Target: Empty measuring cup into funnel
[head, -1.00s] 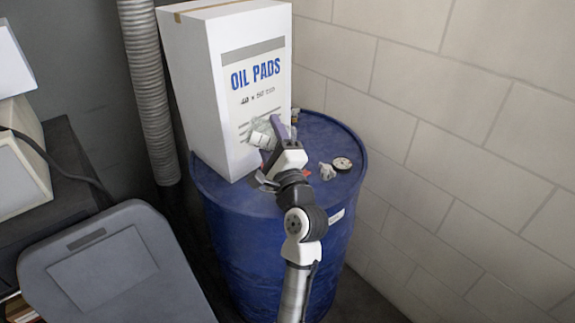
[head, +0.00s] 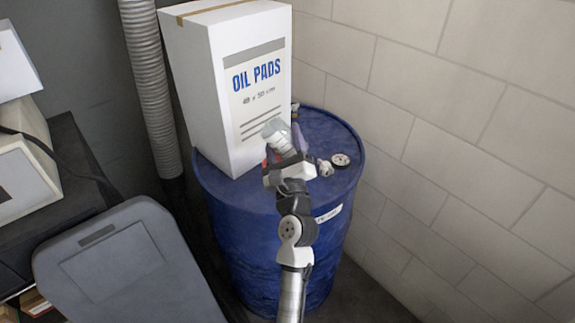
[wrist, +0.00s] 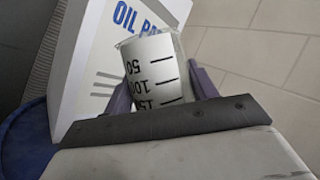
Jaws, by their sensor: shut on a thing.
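The clear measuring cup (head: 276,131) is held between the purple fingers of my gripper (head: 284,145), above the top of the blue drum and in front of the white box. It leans up and to the left in the head view. In the wrist view the cup (wrist: 152,75) sits between the fingers, with black 50, 100 and 150 marks appearing upside down. I cannot tell whether anything is inside it. I cannot make out a funnel in either view; my gripper and the cup hide part of the drum top.
The blue drum (head: 270,240) bears a tall OIL PADS box (head: 205,100) at its left, close behind the cup. A round disc (head: 341,160) and a small pale object (head: 325,168) lie right of my gripper. A block wall (head: 450,130) stands at the right.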

